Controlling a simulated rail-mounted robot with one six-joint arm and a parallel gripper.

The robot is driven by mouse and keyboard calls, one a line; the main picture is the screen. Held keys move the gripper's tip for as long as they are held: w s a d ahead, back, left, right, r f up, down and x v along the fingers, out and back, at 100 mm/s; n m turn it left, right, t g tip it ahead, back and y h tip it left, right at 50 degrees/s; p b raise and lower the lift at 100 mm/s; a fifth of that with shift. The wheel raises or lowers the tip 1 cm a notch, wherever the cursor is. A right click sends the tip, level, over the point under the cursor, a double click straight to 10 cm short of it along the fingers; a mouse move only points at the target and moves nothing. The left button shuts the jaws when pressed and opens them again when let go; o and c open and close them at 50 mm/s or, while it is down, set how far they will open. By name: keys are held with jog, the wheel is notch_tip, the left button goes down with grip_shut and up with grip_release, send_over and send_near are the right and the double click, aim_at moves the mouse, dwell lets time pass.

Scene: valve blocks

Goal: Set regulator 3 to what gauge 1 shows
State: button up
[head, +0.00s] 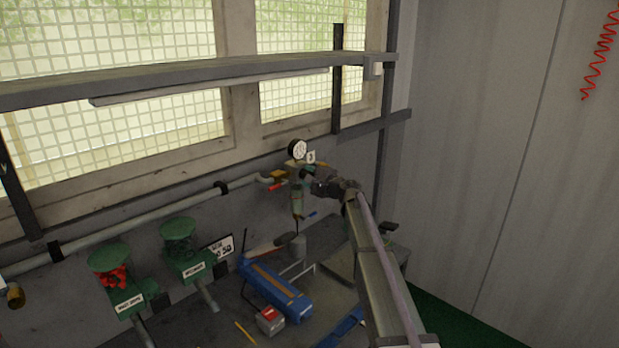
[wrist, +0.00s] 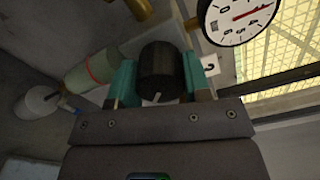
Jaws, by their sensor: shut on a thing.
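My gripper (wrist: 158,76) has its two teal fingers on either side of a black regulator knob (wrist: 160,65) and is shut on it. A short white mark shows on the knob's near edge. Beside it is a round white gauge (wrist: 238,17) with a red needle pointing to the picture's right and slightly up; its top is cut off. In the head view this gauge (head: 297,149) sits above a label reading 3 (head: 311,156), with my gripper (head: 307,173) just below. The knob is hidden there. I cannot make out gauge 1 in either view.
A grey pipe (head: 140,226) runs along the wall to the regulator. A filter bowl (head: 297,204) hangs below it. A shelf (head: 200,78) crosses the windows above.

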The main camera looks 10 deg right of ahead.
jog(key=o, duration=0.9)
jog(key=shift+o, duration=0.2)
jog(key=v, duration=1.1)
jog(key=shift+a, duration=0.1)
